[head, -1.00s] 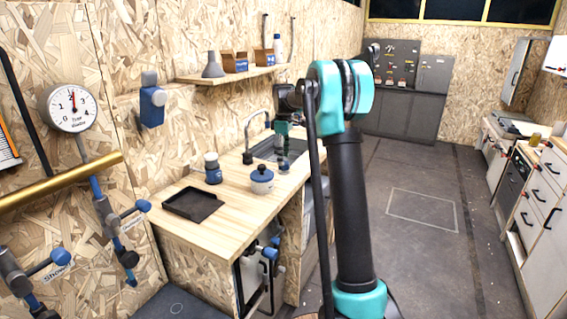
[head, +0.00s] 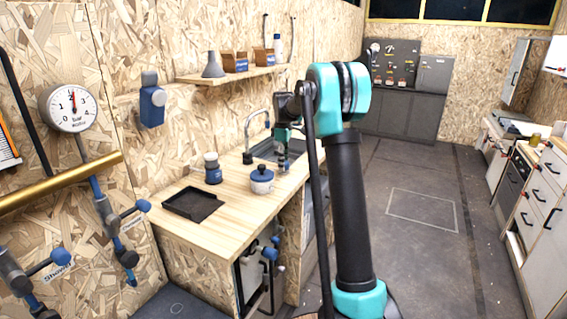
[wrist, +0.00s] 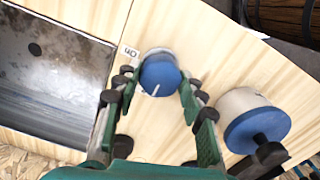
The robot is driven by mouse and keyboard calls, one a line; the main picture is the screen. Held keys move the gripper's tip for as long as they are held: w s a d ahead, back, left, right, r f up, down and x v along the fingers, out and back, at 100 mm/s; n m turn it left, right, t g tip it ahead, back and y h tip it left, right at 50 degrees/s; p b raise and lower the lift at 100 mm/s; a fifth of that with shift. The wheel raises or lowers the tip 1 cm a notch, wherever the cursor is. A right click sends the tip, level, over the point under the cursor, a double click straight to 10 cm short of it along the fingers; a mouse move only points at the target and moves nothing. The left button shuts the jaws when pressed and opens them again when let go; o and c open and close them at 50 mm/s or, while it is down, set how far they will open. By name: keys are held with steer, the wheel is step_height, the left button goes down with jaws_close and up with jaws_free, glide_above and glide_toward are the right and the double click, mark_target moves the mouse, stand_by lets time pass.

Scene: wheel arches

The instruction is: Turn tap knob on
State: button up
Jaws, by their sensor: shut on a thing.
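The tap knob (wrist: 158,74) is a round blue cap with a white pointer line on a pale base, standing on the wooden counter beside the sink. A small "On" label (wrist: 130,52) lies at its upper left in the wrist view. My gripper (wrist: 160,84) has one green finger on each side of the knob and is shut on it. In the head view my gripper (head: 283,157) points down at the counter near the sink, and the knob is mostly hidden there. The metal sink (wrist: 50,75) fills the left of the wrist view; its curved tap (head: 248,130) shows in the head view.
A pale pot with a blue lid (wrist: 252,122) stands close right of my gripper in the wrist view. A blue-and-white jar (head: 212,170) and a black tray (head: 192,204) are also on the counter (head: 225,225). A shelf (head: 235,74) hangs above.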

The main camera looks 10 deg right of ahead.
steer(key=shift+m, duration=0.3)
steer(key=m, duration=0.3)
steer(key=shift+m, duration=0.4)
steer(key=m, duration=0.9)
steer(key=shift+d+m, duration=0.1)
steer(key=shift+m, duration=2.2)
steer(key=o, duration=1.2)
steer(key=shift+c, duration=0.2)
steer(key=shift+r, duration=0.1)
